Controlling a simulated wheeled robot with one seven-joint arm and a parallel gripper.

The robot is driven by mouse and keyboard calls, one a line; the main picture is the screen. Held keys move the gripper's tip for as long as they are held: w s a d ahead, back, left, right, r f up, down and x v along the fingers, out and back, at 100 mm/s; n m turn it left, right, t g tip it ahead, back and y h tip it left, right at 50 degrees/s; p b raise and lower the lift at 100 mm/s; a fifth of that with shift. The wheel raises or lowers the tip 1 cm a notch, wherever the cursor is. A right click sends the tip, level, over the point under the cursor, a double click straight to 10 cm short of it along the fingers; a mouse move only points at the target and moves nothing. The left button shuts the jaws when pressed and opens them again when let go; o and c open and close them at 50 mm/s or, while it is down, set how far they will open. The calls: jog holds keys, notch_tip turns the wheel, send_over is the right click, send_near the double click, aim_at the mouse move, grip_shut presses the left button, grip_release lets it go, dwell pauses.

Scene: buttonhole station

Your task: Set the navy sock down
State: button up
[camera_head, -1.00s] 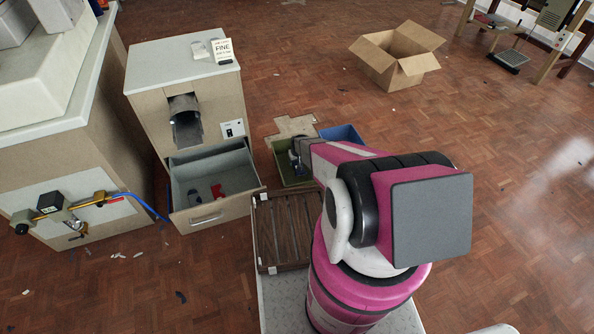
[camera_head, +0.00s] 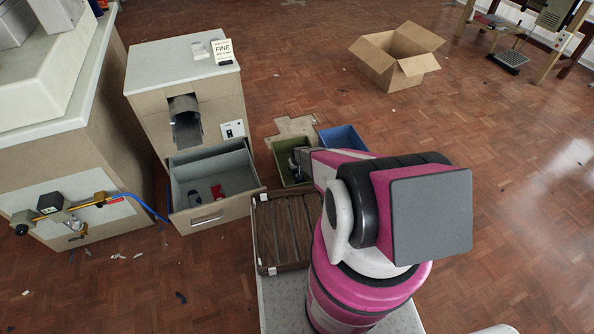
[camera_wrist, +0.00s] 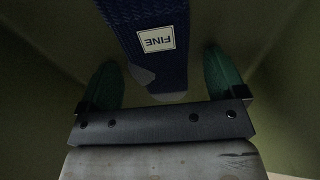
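The navy sock (camera_wrist: 158,62), ribbed with grey heel and toe patches and a white tag reading FINE, lies inside the olive-green bin in the wrist view. My gripper (camera_wrist: 162,82) has its two green fingers spread on either side of the sock, with visible gaps between each finger and the sock. The head view shows the green bin (camera_head: 282,163) beside the drawer cabinet, with my gripper (camera_head: 298,160) reaching into it. The sock cannot be seen in the head view.
A blue bin (camera_head: 343,137) stands right behind the green one. An open drawer (camera_head: 213,215) at left holds a dark item and a red item (camera_head: 217,192). A slatted brown tray (camera_head: 281,266) is in front. An open cardboard box (camera_head: 397,62) stands on the floor farther back.

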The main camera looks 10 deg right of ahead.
jog(key=shift+o, duration=0.3)
jog(key=s+r, duration=0.5)
jog(key=r, duration=0.8)
jog(key=s+r+g, duration=0.1)
jog(key=s+r, duration=0.4)
jog(key=r, duration=0.9)
jog(key=s+r, duration=0.6)
jog(key=r, duration=0.7)
jog(key=s+r+m, duration=0.1)
jog(key=s+r, duration=1.1)
jog(key=r, duration=0.2)
jog(key=shift+r+g, duration=0.2)
jog(key=shift+g, duration=0.2)
